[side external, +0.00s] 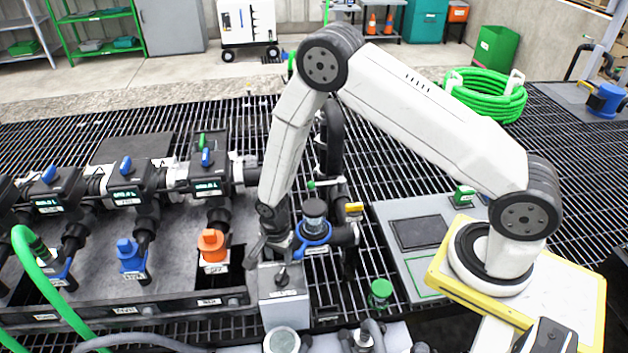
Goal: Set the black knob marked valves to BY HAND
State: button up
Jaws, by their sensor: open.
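A small grey box (284,308) stands at the right end of the manifold, in the lower middle of the side external view. A small black knob (283,276) shows on its top and seems to be the one in the task. I cannot tell whether a finger touches the knob.
A clear-topped black filter with a blue collar (313,233) stands close right of my gripper. Left are several valves with small displays (125,196), an orange cap (212,243) and a blue cap (130,254). A green hose (40,270) lies far left. Open grating lies behind.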

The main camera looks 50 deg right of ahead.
aim_at(281, 274)
jog(key=shift+f, duration=0.2)
jog(key=shift+f, duration=3.65)
grip_shut()
